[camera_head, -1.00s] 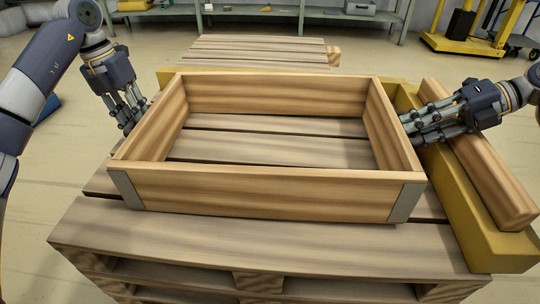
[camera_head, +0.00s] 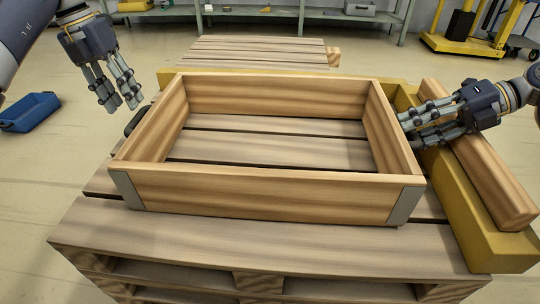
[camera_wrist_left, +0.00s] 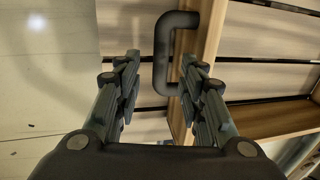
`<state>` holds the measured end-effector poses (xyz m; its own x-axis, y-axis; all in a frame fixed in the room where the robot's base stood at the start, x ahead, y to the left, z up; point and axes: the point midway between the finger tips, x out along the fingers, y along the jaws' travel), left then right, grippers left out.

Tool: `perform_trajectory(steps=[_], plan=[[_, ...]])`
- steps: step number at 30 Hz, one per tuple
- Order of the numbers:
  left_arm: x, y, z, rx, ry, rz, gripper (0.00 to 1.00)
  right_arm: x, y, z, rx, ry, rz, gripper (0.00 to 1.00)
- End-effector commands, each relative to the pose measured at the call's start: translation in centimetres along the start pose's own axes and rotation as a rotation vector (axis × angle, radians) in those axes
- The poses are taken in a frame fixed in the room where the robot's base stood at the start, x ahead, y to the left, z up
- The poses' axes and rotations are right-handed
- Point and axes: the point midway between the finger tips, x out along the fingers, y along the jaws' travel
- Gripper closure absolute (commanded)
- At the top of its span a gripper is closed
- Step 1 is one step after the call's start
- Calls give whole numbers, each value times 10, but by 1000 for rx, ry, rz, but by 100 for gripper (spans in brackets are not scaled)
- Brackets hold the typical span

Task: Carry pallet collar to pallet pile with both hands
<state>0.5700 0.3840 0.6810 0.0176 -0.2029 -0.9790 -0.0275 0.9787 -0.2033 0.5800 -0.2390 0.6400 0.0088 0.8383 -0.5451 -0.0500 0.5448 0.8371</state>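The pallet collar (camera_head: 270,192), an open wooden frame with metal corner plates, lies flat on the pallet pile (camera_head: 250,245) in the head view. Its left wall carries a dark handle (camera_head: 136,121), which shows clearly in the left wrist view (camera_wrist_left: 161,65). My left gripper (camera_head: 119,104) is open and empty, above and left of that handle. In the left wrist view its fingers (camera_wrist_left: 160,72) stand apart with the handle seen beyond them. My right gripper (camera_head: 408,132) is at the collar's right wall; its grip is hidden, and I cannot see a handle there.
Yellow beams run behind and right of the collar (camera_head: 470,225), with a wooden beam (camera_head: 480,160) on the right one. Another pallet (camera_head: 260,50) lies behind. A blue bin (camera_head: 28,112) sits on the floor at left. A yellow lift stands at back right (camera_head: 465,44).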

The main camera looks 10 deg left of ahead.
Motion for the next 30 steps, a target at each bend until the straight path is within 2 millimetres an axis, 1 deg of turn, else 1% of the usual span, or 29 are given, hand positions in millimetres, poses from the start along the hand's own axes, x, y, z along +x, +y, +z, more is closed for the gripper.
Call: perform_trajectory(steps=[1,8,11,14,21,24,27,30], plan=[[-2,1,0,-2,-2,1,63,17,-25,-7,37,39,-26,63],[-12,2,-1,-1,-2,-1,63,16,-25,-6,36,38,-26,63],[-13,2,-1,-1,-2,-1,63,11,-24,-6,35,35,-25,63],[-13,2,-1,-1,-1,-1,63,-1,-21,-6,30,30,-25,63],[-14,2,-1,-1,-2,-1,63,-43,-8,-5,15,10,-18,63],[-14,1,-1,-1,-2,-1,63,-58,-2,-5,7,4,-14,63],[-15,2,-1,-1,-2,-1,63,-70,2,-5,0,0,-11,63],[-15,1,-1,-1,-2,-1,63,-77,5,-5,-4,-2,-9,63]])
